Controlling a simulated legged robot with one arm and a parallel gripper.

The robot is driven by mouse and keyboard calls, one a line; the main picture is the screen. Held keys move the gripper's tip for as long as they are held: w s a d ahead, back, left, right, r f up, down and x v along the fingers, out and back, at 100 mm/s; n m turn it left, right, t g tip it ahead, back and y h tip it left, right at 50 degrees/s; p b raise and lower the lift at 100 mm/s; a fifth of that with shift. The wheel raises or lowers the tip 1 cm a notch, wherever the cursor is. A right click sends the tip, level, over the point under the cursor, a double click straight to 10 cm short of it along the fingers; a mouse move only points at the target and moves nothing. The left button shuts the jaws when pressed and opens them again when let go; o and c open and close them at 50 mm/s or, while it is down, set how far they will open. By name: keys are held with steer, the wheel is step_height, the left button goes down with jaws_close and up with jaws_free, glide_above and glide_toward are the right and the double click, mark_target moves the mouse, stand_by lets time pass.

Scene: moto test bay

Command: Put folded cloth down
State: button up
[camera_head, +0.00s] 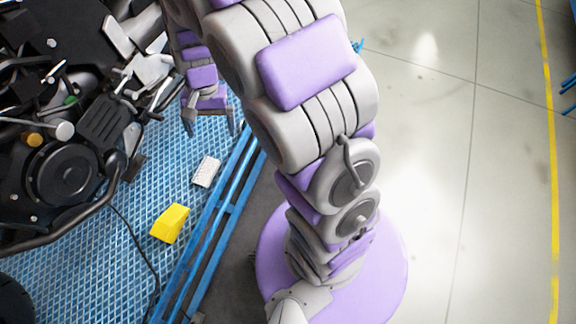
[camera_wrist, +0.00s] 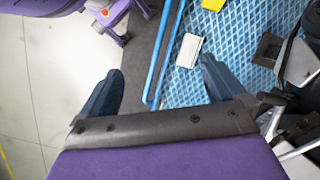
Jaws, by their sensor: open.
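The folded cloth (camera_head: 206,171), a small whitish rectangle, lies on the blue mesh platform (camera_head: 150,185), close to its blue side rail. It also shows in the wrist view (camera_wrist: 188,50), beyond the fingertips and nearer the right finger. My gripper (camera_head: 210,127) is open and empty, with its fingers spread wide. In the head view it hangs above the cloth in the picture, apart from it. In the wrist view both dark fingers of my gripper (camera_wrist: 161,66) show, with nothing between them but rail, platform and floor.
A dark motorcycle (camera_head: 62,175) stands on the platform at the left, its parts reaching close to my gripper. A yellow block (camera_head: 170,223) lies below the cloth in the head view. A black cable (camera_head: 135,243) crosses the mesh. Pale floor (camera_head: 430,170) at the right is mostly clear.

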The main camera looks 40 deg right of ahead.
steer(key=s+d+r+n, duration=0.2)
steer(key=s+r, duration=0.1)
steer(key=s, duration=0.5)
steer(key=s+d+r+n+h, duration=0.1)
steer(key=s+r, duration=0.3)
steer(key=s, duration=0.4)
steer(key=s+d+r+n+h, duration=0.1)
steer(key=s+d+r+n, duration=0.1)
steer(key=s, duration=0.6)
step_height(320, 180, up, 2)
steer(key=shift+s+d+r+n+t, duration=0.15)
steer(key=shift+s+d+n+t, duration=0.15)
steer(key=shift+n, duration=0.2)
steer(key=shift+f+b, duration=0.65)
steer(key=shift+f, duration=0.05)
steer(key=shift+o, duration=0.3)
steer(key=shift+w, duration=0.1)
